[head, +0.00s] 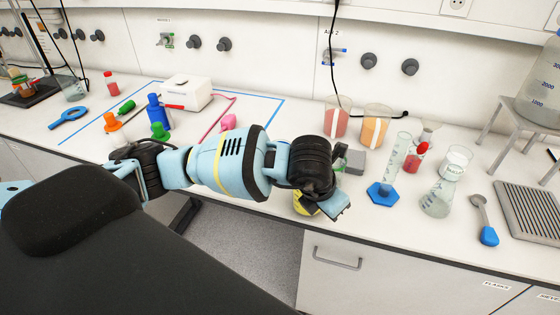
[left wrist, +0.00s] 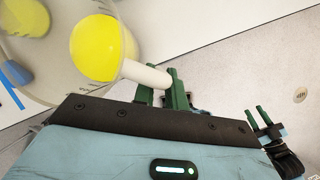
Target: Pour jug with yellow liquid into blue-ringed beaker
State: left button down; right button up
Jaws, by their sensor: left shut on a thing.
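My left gripper (head: 335,212) is low over the front edge of the bench, beneath its wrist. In the left wrist view its green fingers (left wrist: 162,90) are shut on the pale handle (left wrist: 146,74) of the jug with yellow liquid (left wrist: 100,48). In the head view only a bit of yellow (head: 304,203) shows below the wrist; the rest of the jug is hidden. No blue ring can be made out on any beaker. My right gripper (left wrist: 256,116) is in the left wrist view, its two green fingers apart and empty over the floor.
Beakers with red (head: 336,122) and orange (head: 374,130) liquid stand behind the gripper. To the right are a blue-based cylinder (head: 382,192), a clear flask (head: 437,198) and a small beaker (head: 457,162). A white box (head: 183,90) and colored bottles are at left.

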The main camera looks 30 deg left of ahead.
pick_arm(q)
jog(key=shift+r, duration=0.15)
jog(key=d+r, duration=0.1)
jog(key=s+d+r, duration=0.1)
jog(key=d+r, duration=0.1)
jog(key=shift+s+d, duration=0.25)
jog(key=shift+s, duration=0.15)
jog(key=shift+f, duration=0.1)
dwell(2.9)
